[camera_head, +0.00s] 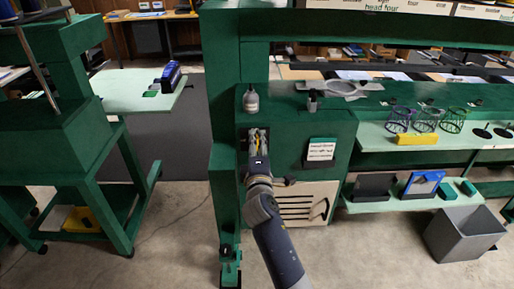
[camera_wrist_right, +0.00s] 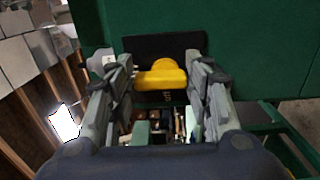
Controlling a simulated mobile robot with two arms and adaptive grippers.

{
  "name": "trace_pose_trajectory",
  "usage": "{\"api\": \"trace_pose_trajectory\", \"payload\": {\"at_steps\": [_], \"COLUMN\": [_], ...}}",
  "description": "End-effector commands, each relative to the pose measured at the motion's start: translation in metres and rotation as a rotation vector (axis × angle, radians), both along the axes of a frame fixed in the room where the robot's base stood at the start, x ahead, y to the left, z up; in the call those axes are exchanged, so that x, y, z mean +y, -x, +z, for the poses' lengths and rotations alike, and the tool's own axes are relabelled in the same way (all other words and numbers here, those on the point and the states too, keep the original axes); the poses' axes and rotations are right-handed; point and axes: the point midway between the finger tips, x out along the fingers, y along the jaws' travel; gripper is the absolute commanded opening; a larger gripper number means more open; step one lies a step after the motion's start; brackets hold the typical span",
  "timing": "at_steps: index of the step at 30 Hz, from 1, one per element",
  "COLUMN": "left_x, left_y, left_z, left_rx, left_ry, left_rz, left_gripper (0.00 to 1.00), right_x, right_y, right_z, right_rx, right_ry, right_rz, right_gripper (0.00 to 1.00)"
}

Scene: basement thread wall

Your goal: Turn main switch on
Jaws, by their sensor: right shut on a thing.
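The main switch is a yellow rotary handle (camera_wrist_right: 163,74) on a dark plate (camera_wrist_right: 165,45) on the green machine's front. In the wrist view it sits between the two fingers of my right gripper (camera_wrist_right: 161,72), which is shut on it. In the head view my right gripper (camera_head: 258,142) reaches up to the upper left part of the green cabinet (camera_head: 327,128), and its fingers mostly hide the switch. The handle appears to lie roughly crosswise in the wrist view. My left gripper is not in view.
A grey bottle (camera_head: 251,100) stands above. A grey bin (camera_head: 465,234) stands on the floor at right. A green cart (camera_head: 70,150) is at left, with open floor between.

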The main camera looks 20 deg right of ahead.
Motion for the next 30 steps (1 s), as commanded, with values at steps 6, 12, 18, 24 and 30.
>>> {"api": "trace_pose_trajectory", "payload": {"at_steps": [6,12,18,24,30], "left_x": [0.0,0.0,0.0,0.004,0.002], "left_y": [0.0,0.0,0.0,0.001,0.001], "left_z": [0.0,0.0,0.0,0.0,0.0], "left_rx": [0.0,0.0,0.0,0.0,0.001], "left_ry": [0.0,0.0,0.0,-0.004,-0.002], "left_rz": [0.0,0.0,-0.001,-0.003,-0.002], "left_gripper": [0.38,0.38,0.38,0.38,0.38], "right_x": [0.0,0.0,0.0,0.0,0.006], "right_y": [0.0,0.0,0.0,0.001,0.02], "right_z": [-0.001,-0.001,-0.001,-0.001,-0.002], "right_rx": [-0.001,0.001,0.0,0.0,0.001], "right_ry": [-0.006,-0.005,-0.004,-0.003,-0.004], "right_rz": [-0.001,-0.001,0.0,0.0,0.001], "right_gripper": [0.23,0.55,0.67,0.67,0.67]}}
